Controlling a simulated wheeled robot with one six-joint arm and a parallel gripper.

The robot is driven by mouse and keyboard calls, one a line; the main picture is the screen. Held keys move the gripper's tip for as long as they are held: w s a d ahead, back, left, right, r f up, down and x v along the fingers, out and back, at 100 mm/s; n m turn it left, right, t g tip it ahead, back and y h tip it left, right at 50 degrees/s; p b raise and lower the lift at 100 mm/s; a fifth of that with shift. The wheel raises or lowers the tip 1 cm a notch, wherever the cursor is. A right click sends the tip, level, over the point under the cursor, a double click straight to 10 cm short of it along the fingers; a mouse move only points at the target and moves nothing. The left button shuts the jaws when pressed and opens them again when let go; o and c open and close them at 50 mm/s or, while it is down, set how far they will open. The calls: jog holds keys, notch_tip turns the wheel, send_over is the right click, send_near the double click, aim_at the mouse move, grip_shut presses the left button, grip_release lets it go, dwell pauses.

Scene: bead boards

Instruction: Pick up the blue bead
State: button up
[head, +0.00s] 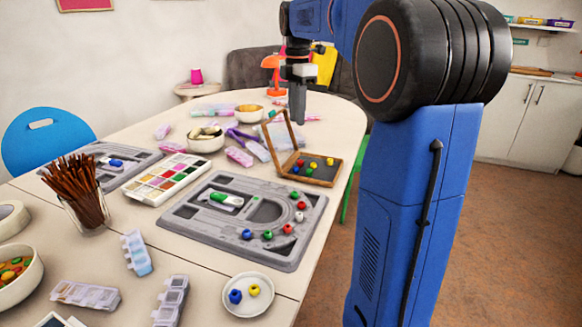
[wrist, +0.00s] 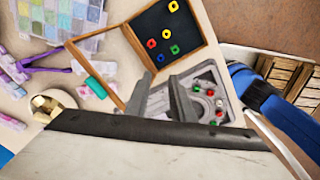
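Several blue beads show in the head view. One blue bead (head: 295,170) lies in the open wooden box (head: 325,181) with red, yellow and green beads; it also shows in the wrist view (wrist: 160,57). Another blue bead (head: 247,234) is on the near grey bead board (head: 205,241). A third blue bead (head: 235,296) sits on the small white dish (head: 248,310) beside a yellow bead. Blue also shows on the far board (head: 116,163). My gripper (head: 297,118) hangs above the table beyond the box. In the wrist view its fingers (wrist: 161,92) are apart and nothing shows between them.
The wooden box's raised lid frame (head: 271,138) stands left of its beads. A paint-like tray (head: 167,178), a glass of brown sticks (head: 86,205), bowls (head: 206,142) and pill-type cases (head: 137,252) crowd the table. Floor is open to the right.

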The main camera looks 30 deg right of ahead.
aim_at(296, 173)
notch_tip(296, 173, down, 17)
jog(key=shift+s+a+r, duration=0.1)
dwell(0.7)
jog(key=shift+c, duration=0.6)
grip_shut()
